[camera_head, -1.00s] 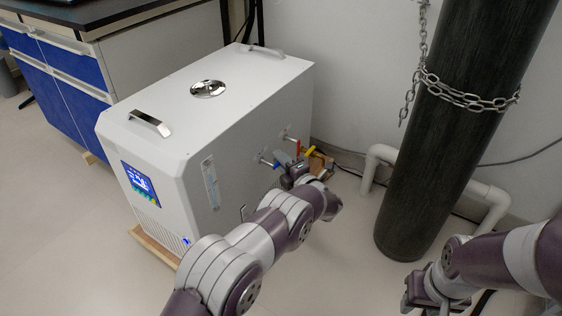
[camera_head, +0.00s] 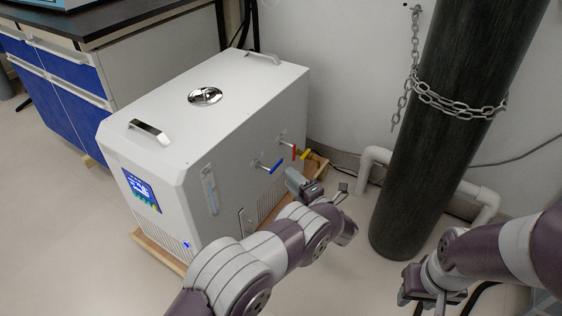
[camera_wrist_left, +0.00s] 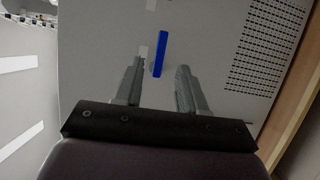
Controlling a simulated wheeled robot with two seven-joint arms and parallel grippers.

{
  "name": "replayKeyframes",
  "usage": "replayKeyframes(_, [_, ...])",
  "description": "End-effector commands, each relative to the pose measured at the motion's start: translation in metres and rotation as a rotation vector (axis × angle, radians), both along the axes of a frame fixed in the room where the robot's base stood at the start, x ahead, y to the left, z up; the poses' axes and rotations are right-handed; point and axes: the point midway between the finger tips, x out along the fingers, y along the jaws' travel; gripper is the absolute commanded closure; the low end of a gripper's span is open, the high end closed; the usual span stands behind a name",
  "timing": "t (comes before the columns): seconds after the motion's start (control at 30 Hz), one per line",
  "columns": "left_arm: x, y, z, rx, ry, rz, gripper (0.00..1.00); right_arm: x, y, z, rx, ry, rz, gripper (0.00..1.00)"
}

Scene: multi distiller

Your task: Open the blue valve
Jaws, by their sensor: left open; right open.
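The blue valve (camera_head: 275,167) is a short bar handle on the right side of the white machine, at the end of a metal stem. My left gripper (camera_head: 318,186) is open and empty, standing off to the right of and a little below the blue handle in the head view. In the left wrist view the blue handle (camera_wrist_left: 160,53) stands nearly upright, and lines up with the gap between the two open fingers (camera_wrist_left: 160,68). My right gripper (camera_head: 432,292) is open at the lower right, far from the valve.
A red valve handle (camera_head: 294,152) and a yellow one (camera_head: 304,155) sit just behind the blue one. The white machine (camera_head: 215,120) stands on a wooden base. A chained dark cylinder (camera_head: 430,160) and white pipes (camera_head: 480,195) are at the right.

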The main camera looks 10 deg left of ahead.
Motion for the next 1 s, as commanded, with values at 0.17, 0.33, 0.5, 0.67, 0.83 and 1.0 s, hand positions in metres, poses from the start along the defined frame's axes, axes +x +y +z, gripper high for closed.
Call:
replayKeyframes(0.17, [-0.025,-0.027,0.003,0.001,0.001,-0.001,0.60,0.000,0.000,0.019,0.000,0.000,0.000,0.57])
replayKeyframes(0.33, [-0.033,-0.036,-0.001,-0.001,0.001,0.001,0.60,0.000,0.000,0.020,0.000,0.000,0.000,0.57])
replayKeyframes(0.5, [-0.034,-0.036,-0.002,0.000,0.000,0.001,0.60,0.000,0.000,0.020,0.000,0.000,0.000,0.57])
replayKeyframes(0.67, [-0.033,-0.036,-0.001,0.000,0.000,0.001,0.60,0.000,0.000,0.020,0.000,0.000,0.000,0.57])
replayKeyframes(0.83, [-0.033,-0.037,-0.003,0.014,0.024,-0.003,0.60,0.000,0.000,0.020,0.000,0.000,0.000,0.57])
replayKeyframes(1.0, [-0.017,-0.075,-0.064,0.120,0.409,-0.329,0.60,0.000,0.000,0.020,0.000,0.000,0.000,0.57])
